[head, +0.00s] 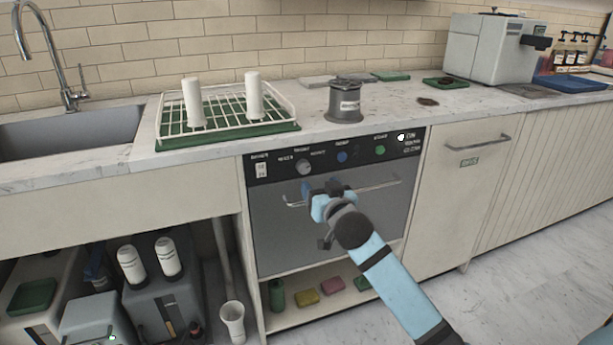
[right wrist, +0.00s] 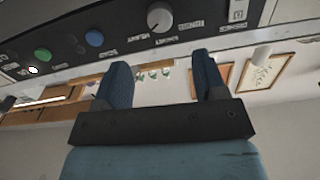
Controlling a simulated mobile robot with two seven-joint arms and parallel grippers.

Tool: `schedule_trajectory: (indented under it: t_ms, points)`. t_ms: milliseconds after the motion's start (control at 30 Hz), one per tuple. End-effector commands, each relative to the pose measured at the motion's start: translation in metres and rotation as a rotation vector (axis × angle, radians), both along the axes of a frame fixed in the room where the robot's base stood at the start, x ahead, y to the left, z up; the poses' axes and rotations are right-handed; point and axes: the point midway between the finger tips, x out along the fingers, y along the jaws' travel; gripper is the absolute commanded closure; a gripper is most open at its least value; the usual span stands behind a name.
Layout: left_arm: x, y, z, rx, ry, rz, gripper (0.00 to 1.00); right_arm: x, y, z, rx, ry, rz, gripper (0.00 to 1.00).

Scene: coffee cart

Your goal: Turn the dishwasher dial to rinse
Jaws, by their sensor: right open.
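The dishwasher (head: 340,235) stands under the counter, with a black control panel (head: 270,172) along its top. The dial (head: 304,167) is a round grey knob on the panel's left half; its setting is too small to read. In the right wrist view, the dial (right wrist: 160,17) appears at the top, beyond the fingertips. My right gripper (head: 318,188) is in front of the dishwasher door, just below the dial and apart from it. In the right wrist view, its fingers (right wrist: 161,72) are spread with nothing between them. My left gripper is not in view.
A blue button (head: 342,156) and a green button (head: 380,150) sit right of the dial. The door handle (head: 385,185) runs close behind my right gripper. A dish rack (head: 280,105) and a grey canister (head: 345,100) stand on the counter above.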

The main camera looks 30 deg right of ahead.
Motion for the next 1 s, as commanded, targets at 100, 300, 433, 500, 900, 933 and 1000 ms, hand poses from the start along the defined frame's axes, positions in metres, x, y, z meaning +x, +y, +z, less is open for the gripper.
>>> schedule_trajectory:
  t_ms: [100, 300, 433, 500, 900, 933, 1000]
  points:
    - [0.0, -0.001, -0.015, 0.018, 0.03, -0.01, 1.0, 0.027, -0.007, -0.003, -0.002, -0.001, -0.001, 0.35]
    - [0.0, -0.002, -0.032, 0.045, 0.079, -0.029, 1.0, 0.065, -0.016, -0.002, -0.001, -0.001, -0.001, 0.35]
    - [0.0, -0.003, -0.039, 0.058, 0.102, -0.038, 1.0, 0.081, -0.019, -0.002, 0.0, 0.0, 0.001, 0.35]
    - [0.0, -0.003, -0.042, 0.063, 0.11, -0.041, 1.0, 0.086, -0.02, -0.002, 0.0, 0.0, 0.0, 0.35]
    - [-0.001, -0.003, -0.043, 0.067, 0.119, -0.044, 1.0, 0.092, -0.022, -0.001, 0.0, 0.001, 0.0, 0.4]
    - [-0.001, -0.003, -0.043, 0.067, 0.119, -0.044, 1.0, 0.092, -0.022, -0.001, 0.0, 0.002, 0.0, 0.46]
    - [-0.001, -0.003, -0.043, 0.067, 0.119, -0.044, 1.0, 0.092, -0.022, -0.001, 0.0, 0.001, 0.0, 0.62]
